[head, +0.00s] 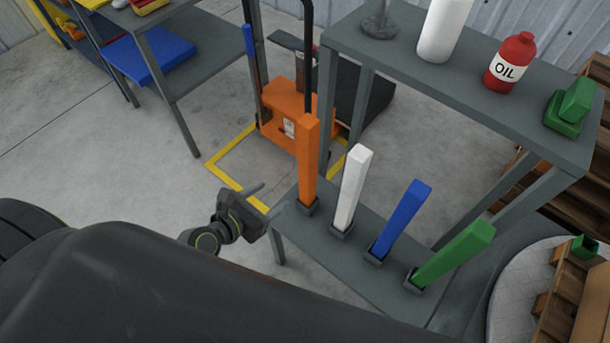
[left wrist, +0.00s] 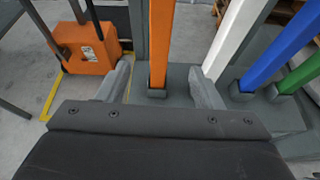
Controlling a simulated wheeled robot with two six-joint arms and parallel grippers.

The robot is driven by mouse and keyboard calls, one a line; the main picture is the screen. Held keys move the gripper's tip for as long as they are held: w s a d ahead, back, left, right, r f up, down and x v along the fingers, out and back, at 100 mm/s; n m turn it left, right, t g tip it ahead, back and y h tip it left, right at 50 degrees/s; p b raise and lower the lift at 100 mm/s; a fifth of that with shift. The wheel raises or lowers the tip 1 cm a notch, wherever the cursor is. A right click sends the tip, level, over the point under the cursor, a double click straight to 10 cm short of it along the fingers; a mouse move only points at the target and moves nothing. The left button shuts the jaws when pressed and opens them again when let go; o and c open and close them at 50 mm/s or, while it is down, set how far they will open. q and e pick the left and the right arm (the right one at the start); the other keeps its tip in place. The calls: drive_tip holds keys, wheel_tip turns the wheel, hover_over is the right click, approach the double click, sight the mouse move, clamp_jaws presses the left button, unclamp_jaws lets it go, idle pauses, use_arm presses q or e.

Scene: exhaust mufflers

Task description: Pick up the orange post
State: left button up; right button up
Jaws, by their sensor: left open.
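The orange post (head: 308,160) stands upright in a small grey socket at the left end of a low grey shelf. It also shows in the left wrist view (left wrist: 160,45), between the two open fingers and beyond them. My left gripper (head: 262,202) is open and empty, to the left of the post's lower part and apart from it in the head view. Its fingers also show in the left wrist view (left wrist: 162,88). My right gripper is in neither view.
White (head: 350,188), blue (head: 400,220) and green (head: 455,253) posts stand in sockets to the right of the orange one. A grey upper shelf (head: 460,95) holds a red oil bottle (head: 510,62). An orange pallet jack (head: 282,115) stands behind. Open floor lies left.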

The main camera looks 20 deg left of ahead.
sight(303, 173)
use_arm(q)
drive_tip(key=x, duration=0.8)
drive_tip(key=b+x, duration=0.1)
drive_tip(key=x, duration=0.3)
drive_tip(key=shift+w+r, duration=0.15)
drive_tip(key=shift+r, duration=0.15)
drive_tip(key=shift+x, duration=2.7)
drive_tip(key=shift+r, duration=0.15)
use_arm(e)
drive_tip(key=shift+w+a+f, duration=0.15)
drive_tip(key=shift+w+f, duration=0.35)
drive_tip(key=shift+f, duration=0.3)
